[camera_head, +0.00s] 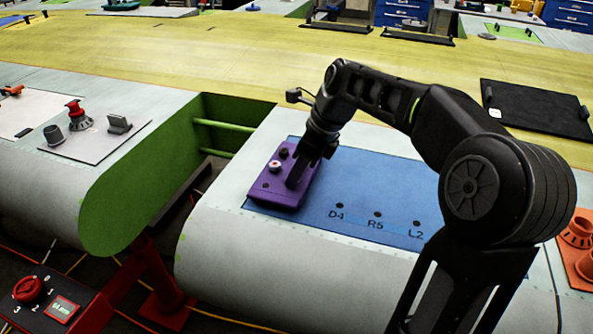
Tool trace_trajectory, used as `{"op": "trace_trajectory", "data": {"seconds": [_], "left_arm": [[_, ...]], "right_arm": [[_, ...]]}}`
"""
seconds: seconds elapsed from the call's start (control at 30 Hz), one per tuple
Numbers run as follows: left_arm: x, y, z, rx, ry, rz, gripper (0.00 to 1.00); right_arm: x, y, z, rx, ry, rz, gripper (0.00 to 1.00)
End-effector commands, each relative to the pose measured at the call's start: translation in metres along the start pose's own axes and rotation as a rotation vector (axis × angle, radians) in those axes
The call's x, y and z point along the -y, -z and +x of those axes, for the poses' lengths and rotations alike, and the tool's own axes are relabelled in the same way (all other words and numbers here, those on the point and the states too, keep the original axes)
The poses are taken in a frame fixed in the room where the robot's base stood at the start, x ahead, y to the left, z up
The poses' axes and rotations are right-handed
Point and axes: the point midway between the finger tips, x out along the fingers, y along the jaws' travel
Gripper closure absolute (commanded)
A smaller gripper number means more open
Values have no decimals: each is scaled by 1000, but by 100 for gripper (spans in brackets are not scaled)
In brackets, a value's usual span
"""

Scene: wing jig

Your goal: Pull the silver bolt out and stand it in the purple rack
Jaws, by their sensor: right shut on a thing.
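The purple rack (290,196) sits at the left end of the blue plate (325,185) on the grey wing. A dark round piece and a lighter, pinkish-topped piece (273,166) stand in it at the left. My right gripper (296,181) points down at the rack, with its fingertips at or just above its top. It is shut on what seems to be the silver bolt, which the fingers hide. I cannot tell whether the bolt is in a hole. The holes over D4 (340,206), R5 and L2 look dark and empty. My left gripper is not in view.
A black mat (537,107) lies at the right, and orange parts (578,232) stand at the right edge. A white plate (96,136) with a red knob and grey parts lies on the left wing section. A green-walled gap (233,124) separates the sections.

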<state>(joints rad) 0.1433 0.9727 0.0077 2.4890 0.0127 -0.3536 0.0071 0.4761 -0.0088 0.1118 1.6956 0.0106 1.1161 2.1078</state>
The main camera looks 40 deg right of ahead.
Motion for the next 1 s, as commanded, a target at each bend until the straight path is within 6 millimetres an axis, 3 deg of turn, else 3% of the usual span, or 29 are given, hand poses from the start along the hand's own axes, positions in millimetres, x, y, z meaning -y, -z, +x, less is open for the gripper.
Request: {"op": "trace_trajectory", "data": {"seconds": [0.3,0.63,0.77,1.0], "left_arm": [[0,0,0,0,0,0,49],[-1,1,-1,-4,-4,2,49],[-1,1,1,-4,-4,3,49],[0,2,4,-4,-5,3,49]], "right_arm": [[0,0,0,0,0,0,53],[0,0,0,0,0,0,52],[1,0,-12,1,3,0,52],[0,-1,-51,3,4,-1,52]]}}
